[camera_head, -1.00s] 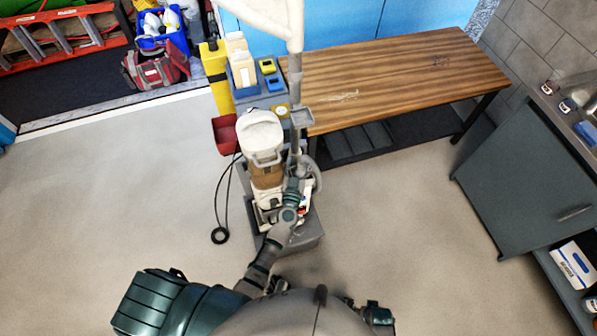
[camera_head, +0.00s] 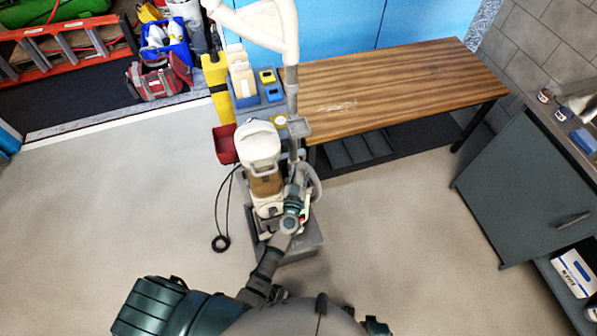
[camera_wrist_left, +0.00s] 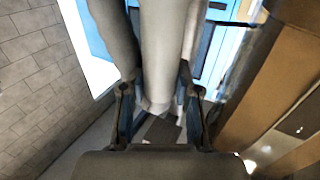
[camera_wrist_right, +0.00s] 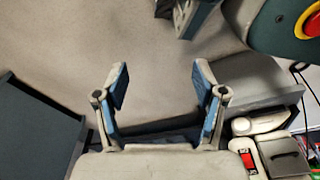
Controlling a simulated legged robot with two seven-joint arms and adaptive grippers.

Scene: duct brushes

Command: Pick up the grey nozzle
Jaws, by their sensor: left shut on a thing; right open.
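The grey nozzle (camera_wrist_left: 165,55) is a pale grey, tapered round piece between the fingers of my left gripper (camera_wrist_left: 155,85) in the left wrist view. The left gripper is shut on it; the nozzle's lower end shows just past the fingers. In the head view the left gripper (camera_head: 297,190) is at the right side of the upright vacuum cleaner (camera_head: 265,180), and the hand hides most of the nozzle. My right gripper (camera_wrist_right: 160,88) is open and empty above the floor in the right wrist view.
A white and grey pipe (camera_head: 291,75) rises above the cleaner. A wooden bench (camera_head: 400,85) stands behind to the right, a grey cabinet (camera_head: 525,185) at far right. A red bin (camera_head: 225,143) and a black cord (camera_head: 221,243) are left of the cleaner. Floor at left is clear.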

